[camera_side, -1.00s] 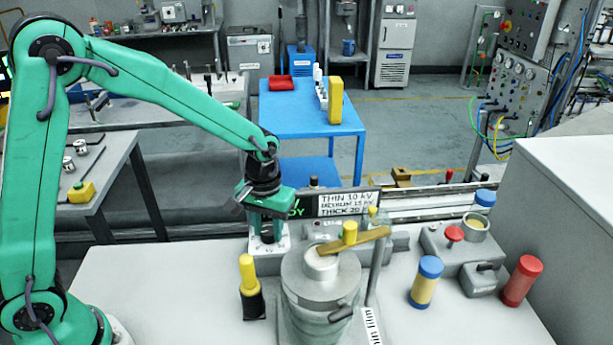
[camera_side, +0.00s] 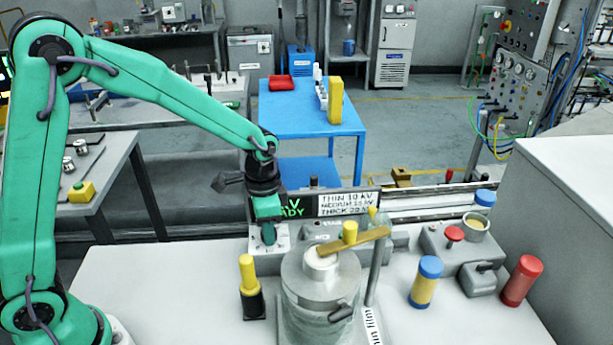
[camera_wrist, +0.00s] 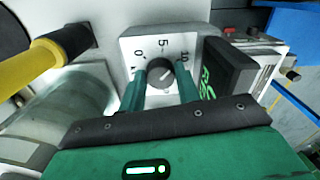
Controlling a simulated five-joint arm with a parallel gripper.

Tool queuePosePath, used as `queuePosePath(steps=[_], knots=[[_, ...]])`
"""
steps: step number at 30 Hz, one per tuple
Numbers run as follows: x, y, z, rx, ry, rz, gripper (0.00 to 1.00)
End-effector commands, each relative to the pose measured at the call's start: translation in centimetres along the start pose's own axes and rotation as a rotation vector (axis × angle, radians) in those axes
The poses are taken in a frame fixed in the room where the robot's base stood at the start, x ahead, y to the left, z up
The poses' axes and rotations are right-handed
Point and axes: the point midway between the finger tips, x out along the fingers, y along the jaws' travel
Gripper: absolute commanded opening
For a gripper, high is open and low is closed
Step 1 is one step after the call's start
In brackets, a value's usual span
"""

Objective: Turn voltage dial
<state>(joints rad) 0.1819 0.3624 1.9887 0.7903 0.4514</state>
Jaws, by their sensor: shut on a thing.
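The voltage dial (camera_wrist: 160,71) is a dark round knob on a white plate (camera_wrist: 130,46) marked 0, 5 and 10. A pale line on the knob slants toward the upper right, on the 10 side. My gripper (camera_wrist: 160,78) has a green finger on each side of the knob and is shut on it. In the side view my gripper (camera_side: 268,236) points down at the dial's panel (camera_side: 255,245) and hides the knob. A black display (camera_side: 292,205) with green text, partly reading "READY", stands behind it. A sign (camera_side: 347,202) lists THIN 10 kV, MEDIUM and THICK values.
A yellow-handled tool (camera_side: 248,275) stands at the front left of the panel. Blue-yellow (camera_side: 425,282) and red (camera_side: 522,280) cylinders stand farther right. The bench's left front is clear.

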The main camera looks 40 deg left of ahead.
Motion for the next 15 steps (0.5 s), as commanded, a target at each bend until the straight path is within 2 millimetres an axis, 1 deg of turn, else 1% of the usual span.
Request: queuePosePath(steps=[6,15], knots=[[-0.18,-0.05,0.02,0.154,-0.001,0.0,0.1],[-0.19,-0.08,0.02,0.259,-0.001,0.0,0.1]])
